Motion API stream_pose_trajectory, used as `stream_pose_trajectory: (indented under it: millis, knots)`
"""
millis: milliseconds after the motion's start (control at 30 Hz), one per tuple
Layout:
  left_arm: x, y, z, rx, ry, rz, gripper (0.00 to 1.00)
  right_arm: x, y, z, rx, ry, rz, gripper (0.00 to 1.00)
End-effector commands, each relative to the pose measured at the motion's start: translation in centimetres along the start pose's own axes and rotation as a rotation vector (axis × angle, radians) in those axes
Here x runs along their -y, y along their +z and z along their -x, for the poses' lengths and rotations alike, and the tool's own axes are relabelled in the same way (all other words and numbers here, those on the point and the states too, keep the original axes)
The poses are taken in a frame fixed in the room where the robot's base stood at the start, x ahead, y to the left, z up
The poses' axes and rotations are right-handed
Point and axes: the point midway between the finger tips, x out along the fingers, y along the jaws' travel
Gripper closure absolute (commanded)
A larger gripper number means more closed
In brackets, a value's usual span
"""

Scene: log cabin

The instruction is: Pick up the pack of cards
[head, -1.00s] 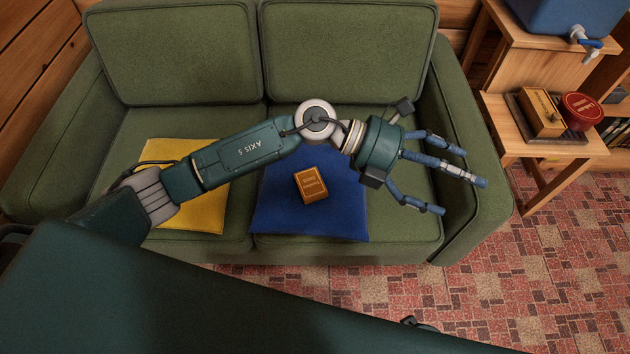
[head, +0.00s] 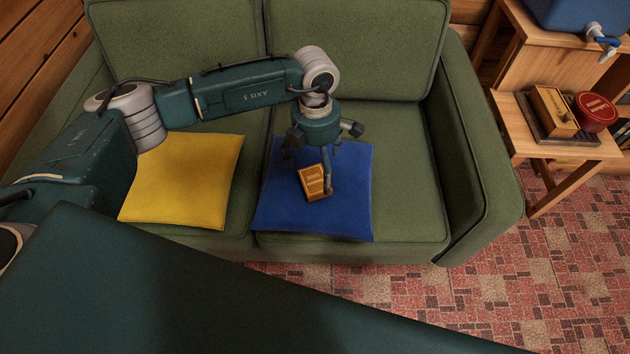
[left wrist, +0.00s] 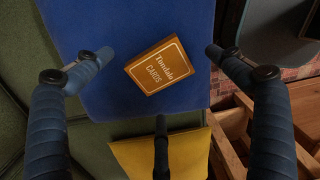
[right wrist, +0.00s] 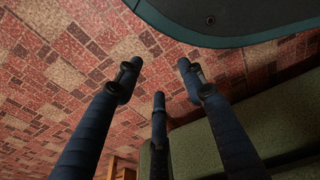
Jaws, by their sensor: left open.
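The pack of cards (head: 313,184) is a small orange-brown box lying on the blue cushion (head: 280,215) on the sofa. In the left wrist view the pack (left wrist: 160,66) shows its face with the words "Tundalo CARDS". My left gripper (head: 314,172) points down over the pack, and one finger hides part of its right side. In the left wrist view its fingers (left wrist: 160,76) are spread wide, with the pack between them and no finger seen gripping it. My right gripper (right wrist: 160,75) is empty over the floor, its fingertips apart. It does not show in the head view.
The green sofa (head: 405,185) has a back and a right armrest beside the left gripper. A yellow cushion (head: 185,180) lies left of the blue one.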

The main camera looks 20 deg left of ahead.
Motion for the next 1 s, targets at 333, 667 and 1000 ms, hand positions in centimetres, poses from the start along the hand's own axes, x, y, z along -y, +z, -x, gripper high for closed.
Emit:
stream_pose_trajectory:
  millis: [333, 667, 1000]
  knots:
    - [-0.4, -0.6, -4.5, 0.0, -0.002, -0.001, 0.06, -0.1, -0.2, 0.2, 0.004, 0.001, 0.0, 0.6]
    - [-0.4, -0.6, -5.0, 0.002, 0.0, -0.001, 0.18, -0.1, -1.0, 0.7, -0.009, 0.001, -0.002, 0.6]
    - [-0.4, -0.6, -4.9, 0.002, 0.0, 0.0, 0.67, -0.1, -0.2, 0.5, 0.004, 0.001, -0.002, 0.6]
